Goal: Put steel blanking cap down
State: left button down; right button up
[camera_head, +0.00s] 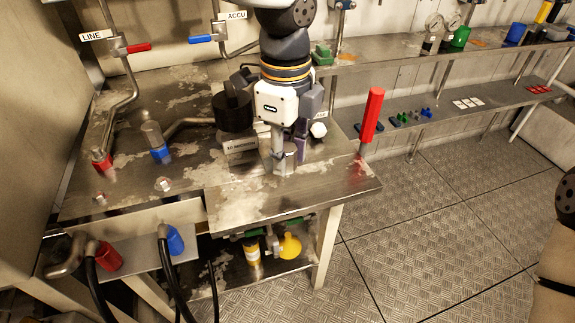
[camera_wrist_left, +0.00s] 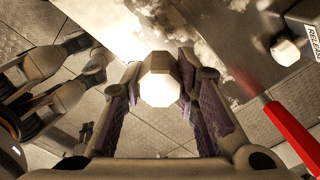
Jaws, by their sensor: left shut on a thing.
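My left gripper (camera_head: 288,150) points down over the front right part of the steel bench (camera_head: 250,205). It is shut on the steel blanking cap (camera_wrist_left: 160,80), which shows as a pale, many-sided face between the purple-lined fingers in the left wrist view. In the head view the cap (camera_head: 291,158) is a small grey cylinder, partly hidden by the fingers. I cannot tell whether it touches the bench top.
A red upright handle (camera_head: 372,115) stands right of my left gripper and shows in the wrist view (camera_wrist_left: 290,135). A black round part (camera_head: 232,108) and a blue-based fitting (camera_head: 160,153) stand left. A pale knob (camera_head: 318,130) is close by. The bench's front right corner is clear.

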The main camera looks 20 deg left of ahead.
aim_at(284, 180)
pick_arm(q)
jog(key=shift+w+a+f, duration=0.2)
jog(key=shift+w+f, duration=0.15)
jog(key=shift+f, duration=0.15)
jog(key=shift+w+a+f, duration=0.15)
jog(key=shift+w+f, duration=0.2)
jog(key=shift+f, duration=0.15)
jog(key=shift+w+a+f, duration=0.1)
jog(key=shift+w+f, duration=0.1)
jog(key=shift+f, duration=0.7)
jog(key=shift+w+a+f, duration=0.1)
jog(key=shift+w+f, duration=0.05)
jog(key=shift+f, duration=0.75)
pick_arm(e)
jog(key=shift+s+f, duration=0.45)
jog(key=shift+s, duration=0.05)
pick_arm(q)
jog(key=shift+f, duration=0.15)
jog(key=c, duration=1.2)
grip_release()
jog(key=shift+c, duration=0.2)
notch_tip(284, 180, up, 12)
pick_arm(e)
jog(key=shift+w+r, duration=0.4)
jog(key=shift+r, duration=0.05)
